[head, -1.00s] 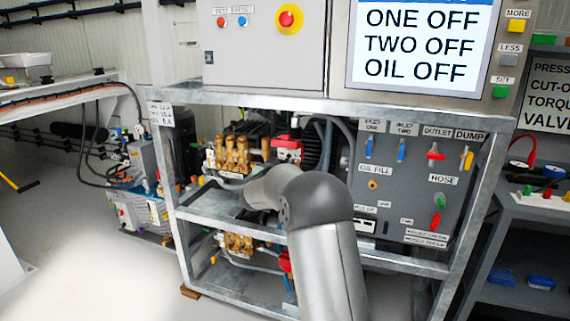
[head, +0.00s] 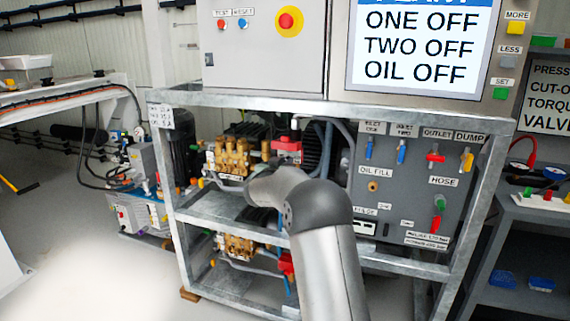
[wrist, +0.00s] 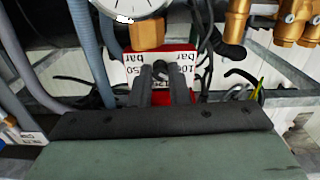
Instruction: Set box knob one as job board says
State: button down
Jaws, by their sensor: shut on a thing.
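A red box (head: 287,147) sits at the upper pump in the frame, partly covered by my arm in the head view. In the wrist view the red box (wrist: 181,48) carries a white plate (wrist: 134,73) with upside-down "bar" figures, one ending in 50 at left and one reading 100 at right. A small dark knob (wrist: 160,67) stands out in front of the plate. My gripper (wrist: 161,77) is shut on this knob, with a finger on each side. The knob's pointer is not clear. The head view hides my gripper behind my arm.
A gauge (wrist: 131,7) on a brass fitting (wrist: 147,32) is close above the box. Grey hoses (wrist: 84,40) run at left and brass parts (wrist: 237,25) at right. A screen (head: 418,45) reads ONE OFF, TWO OFF, OIL OFF. Metal frame bars (head: 320,104) surround the pumps.

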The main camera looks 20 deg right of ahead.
jog(key=shift+m, duration=0.4)
jog(key=m+b, duration=0.1)
jog(key=m, duration=0.4)
jog(key=shift+f+m+b, duration=0.1)
jog(key=shift+m+b, duration=0.2)
jog(key=shift+b, duration=0.1)
jog(key=m+b, duration=0.1)
jog(key=m, duration=0.2)
jog(key=shift+m+b, duration=0.3)
jog(key=shift+b, duration=0.05)
jog(key=m+b, duration=0.2)
jog(key=m, duration=0.1)
jog(key=shift+m, duration=0.3)
jog(key=m+b, duration=0.3)
jog(key=m, duration=0.2)
jog(key=shift+m+b, duration=1.5)
jog(key=shift+m, duration=1)
jog(key=c, duration=1.4)
grip_release()
